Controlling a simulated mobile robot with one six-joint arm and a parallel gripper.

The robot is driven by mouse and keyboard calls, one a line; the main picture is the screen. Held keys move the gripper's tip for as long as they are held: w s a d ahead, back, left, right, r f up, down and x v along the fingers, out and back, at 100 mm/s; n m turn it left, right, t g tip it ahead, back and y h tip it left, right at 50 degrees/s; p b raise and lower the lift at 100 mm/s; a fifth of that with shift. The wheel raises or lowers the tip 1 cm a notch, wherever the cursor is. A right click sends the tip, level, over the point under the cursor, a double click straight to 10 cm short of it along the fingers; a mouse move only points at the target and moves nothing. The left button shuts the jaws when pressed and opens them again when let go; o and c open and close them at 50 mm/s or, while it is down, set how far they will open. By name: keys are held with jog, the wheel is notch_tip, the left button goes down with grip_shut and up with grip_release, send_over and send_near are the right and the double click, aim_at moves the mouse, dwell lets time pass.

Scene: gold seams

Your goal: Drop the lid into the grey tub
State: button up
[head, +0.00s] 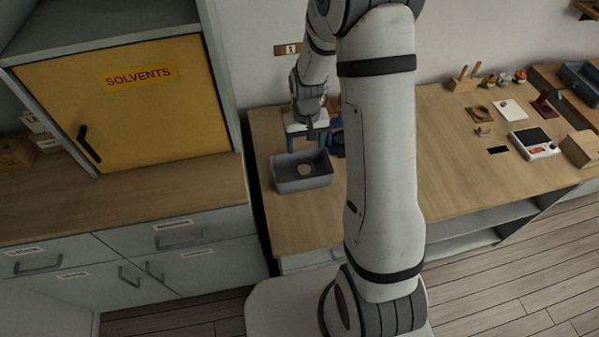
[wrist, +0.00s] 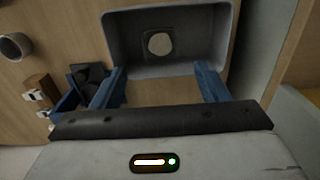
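The grey tub (head: 303,184) stands on the wooden bench near its left end, and its open inside fills the top of the wrist view (wrist: 205,38). A pale round disc, apparently the lid (wrist: 160,43), lies on the tub floor with a darker squarish patch around it; in the head view it shows as a small pale spot (head: 305,169). My gripper (wrist: 160,84) has its two blue fingers wide apart with nothing between them. They are at the near side of the tub in the wrist view, apart from the lid. My wrist partly hides the fingers in the head view.
A blue bin with dark contents (wrist: 70,95), a small brown block (wrist: 40,88) and a grey round cup (wrist: 15,46) are left of my gripper in the wrist view. A yellow SOLVENTS cabinet (head: 125,105) stands left. A scale (head: 534,144) sits far right.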

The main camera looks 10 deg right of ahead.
jog(key=shift+o, duration=0.9)
notch_tip(320, 180, up, 8)
jog(key=b, duration=0.1)
jog(key=shift+f, duration=0.1)
jog(key=s+r+t, duration=0.1)
jog(key=s+r, duration=0.5)
jog(key=s, duration=0.4)
jog(key=s+r+t+b, duration=0.1)
jog(key=s+r+t, duration=0.1)
jog(key=s+r, duration=0.5)
jog(key=s, duration=0.4)
jog(key=shift+d, duration=0.15)
dwell(0.7)
